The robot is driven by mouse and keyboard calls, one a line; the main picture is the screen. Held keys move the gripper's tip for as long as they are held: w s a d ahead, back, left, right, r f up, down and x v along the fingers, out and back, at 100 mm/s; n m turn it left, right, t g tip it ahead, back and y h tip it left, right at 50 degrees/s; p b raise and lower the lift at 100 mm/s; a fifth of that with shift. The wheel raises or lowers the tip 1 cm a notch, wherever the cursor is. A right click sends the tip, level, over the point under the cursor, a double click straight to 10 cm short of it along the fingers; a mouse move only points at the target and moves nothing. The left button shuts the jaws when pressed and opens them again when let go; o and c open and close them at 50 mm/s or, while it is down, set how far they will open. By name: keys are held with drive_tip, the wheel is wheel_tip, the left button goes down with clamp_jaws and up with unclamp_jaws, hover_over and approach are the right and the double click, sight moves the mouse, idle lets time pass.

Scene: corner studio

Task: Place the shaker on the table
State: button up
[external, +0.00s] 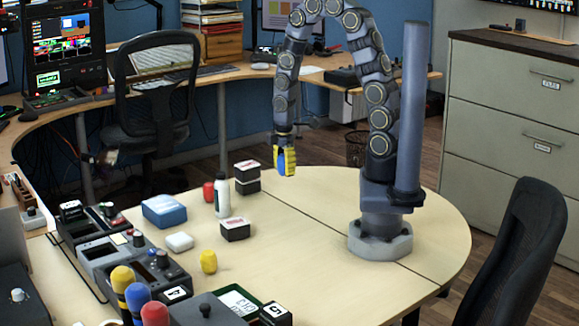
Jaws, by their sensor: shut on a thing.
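My gripper (286,167) hangs fingers down above the far part of the light wood table (320,215). Its yellow fingers are shut on a small blue thing (282,161), which is held clear of the tabletop. The fingers hide much of it, and I cannot tell for sure that it is the shaker. A white bottle with a dark cap (221,196) stands upright on the table, left of my gripper. A small yellow shaker-like object (208,262) stands nearer the front.
Near the bottle are a red item (208,192), black boxes (247,178) (235,229), a blue box (164,211) and a white block (179,242). Consoles and colored microphones (138,296) crowd the left front. The table's middle is clear. A black chair (515,255) stands at right.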

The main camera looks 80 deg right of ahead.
drive_tip(key=s+d+r+m, duration=0.1)
drive_tip(key=s+d+m, duration=0.4)
drive_tip(key=s, duration=0.4)
drive_tip(key=s+d+m, duration=0.2)
drive_tip(key=s+d, duration=0.6)
drive_tip(key=s, duration=0.1)
hover_over(340, 179)
drive_tip(key=f, duration=0.9)
drive_tip(key=shift+a, duration=0.35)
drive_tip(key=shift+d+f, duration=0.15)
drive_tip(key=shift+f, duration=0.2)
drive_tip(key=shift+d+f, duration=0.1)
drive_tip(key=shift+f, duration=1.5)
drive_tip(key=shift+f, duration=0.1)
drive_tip(key=o, duration=1)
drive_tip(key=shift+o, duration=0.2)
